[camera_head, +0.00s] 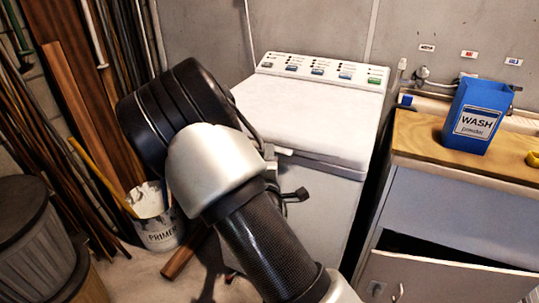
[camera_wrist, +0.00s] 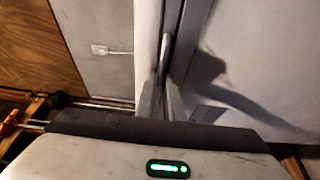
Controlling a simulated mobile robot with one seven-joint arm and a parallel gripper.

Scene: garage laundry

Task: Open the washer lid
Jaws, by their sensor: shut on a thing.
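The white washer (camera_head: 318,190) stands beyond my arm, with its buttoned panel at the back. Its lid (camera_head: 310,115) lies about flat over the top; any slight lift is hard to judge. A pale handle-like part shows at the lid's front edge, beside my arm. In the wrist view the lid's edge (camera_wrist: 146,40) is a pale upright strip beside a dark gap, with the shadowed washer front to the right. My gripper (camera_wrist: 163,85) is shut on the lid's edge, its fingers close together there. In the head view my arm mostly hides the gripper.
A cabinet (camera_head: 440,225) with a wooden top stands to the right, its door ajar; a blue WASH box (camera_head: 478,115) sits on it. A primer bucket (camera_head: 157,220), leaning boards and dark bins (camera_head: 35,235) stand at left. The wall is behind the washer.

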